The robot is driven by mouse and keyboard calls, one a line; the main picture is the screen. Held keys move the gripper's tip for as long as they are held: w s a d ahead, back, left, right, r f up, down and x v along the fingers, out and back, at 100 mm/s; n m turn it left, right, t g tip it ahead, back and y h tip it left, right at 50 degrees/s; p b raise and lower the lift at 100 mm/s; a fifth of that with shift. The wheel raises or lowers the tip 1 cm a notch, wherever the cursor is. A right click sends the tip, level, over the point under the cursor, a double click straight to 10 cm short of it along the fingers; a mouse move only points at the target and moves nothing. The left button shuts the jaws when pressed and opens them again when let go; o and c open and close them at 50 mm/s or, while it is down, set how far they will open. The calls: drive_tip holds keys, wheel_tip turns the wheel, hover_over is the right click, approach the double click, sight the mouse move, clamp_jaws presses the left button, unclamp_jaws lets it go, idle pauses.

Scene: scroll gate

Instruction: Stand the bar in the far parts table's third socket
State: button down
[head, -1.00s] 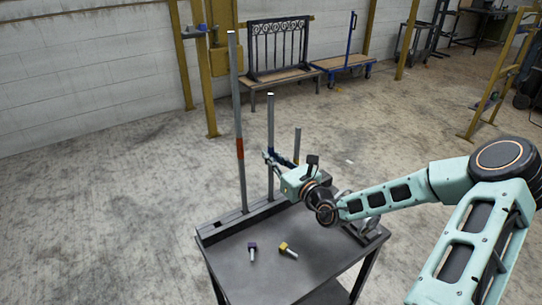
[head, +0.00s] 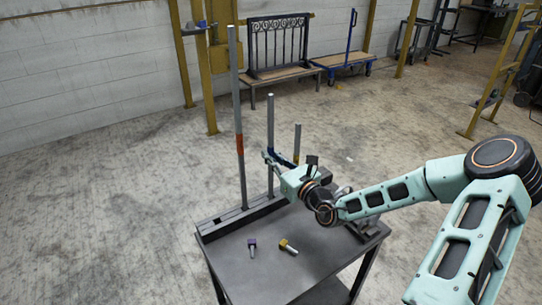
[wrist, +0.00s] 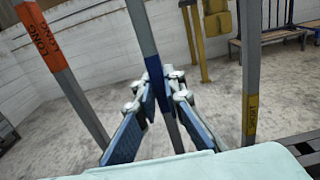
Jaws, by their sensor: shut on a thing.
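My gripper (head: 282,168) is shut on the middle grey bar (head: 270,118), its blue-padded fingers either side of it in the wrist view (wrist: 168,96). That bar (wrist: 143,28) stands about upright, and in the head view its lower end meets the dark socket rail (head: 240,217) along the table's back edge. The wrist view cuts off its foot, so I cannot tell how deep it sits. A taller bar with a red-orange "LONG" band (head: 234,90) stands to the left in the rail. A shorter bar with a yellow label (head: 297,140) stands to the right.
Behind are a bench with a scroll gate (head: 278,48), a blue-handled trolley (head: 345,60) and yellow posts (head: 205,85). The floor left of the table is clear.

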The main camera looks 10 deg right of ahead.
drive_tip(key=shift+f+b, duration=0.4)
drive_tip(key=shift+f, duration=0.55)
idle(0.5)
drive_tip(key=c, duration=2)
unclamp_jaws()
drive_tip(key=shift+o, duration=0.2)
drive_tip(key=shift+f, duration=0.15)
drive_tip(key=v, duration=1.2)
